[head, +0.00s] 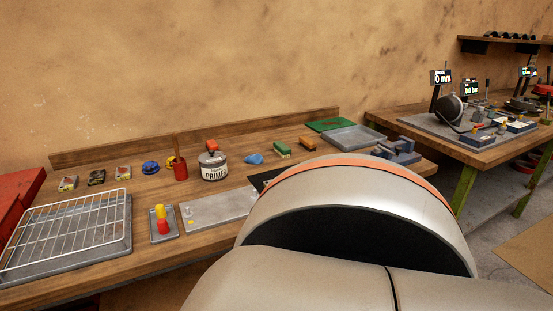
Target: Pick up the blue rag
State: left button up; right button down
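A small crumpled light-blue piece, which looks like the blue rag (254,159), lies on the wooden workbench (130,261) in the head view. It sits between the primer can (215,171) on its left and a green block (282,150) on its right. It is unobstructed, with bare wood around it. Neither gripper shows in this view. A large pale arm link of mine with an orange band fills the lower middle and right and hides the front of the bench there.
A wire rack on a tray (127,240) stands at the left, beside a small tray with red and yellow pieces (163,225). A metal plate (218,208) lies nearer the front. A grey vise-like tool (397,151) stands at the right end. A second bench (490,152) stands beyond.

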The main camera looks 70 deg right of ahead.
aim_at(257, 158)
jog(key=z, duration=2.2)
jog(key=i+l, duration=0.1)
jog(key=l, duration=0.4)
jog(key=l+u, duration=0.1)
jog(key=l, duration=0.4)
jog(key=i+l+u, duration=0.1)
jog(key=l, duration=0.4)
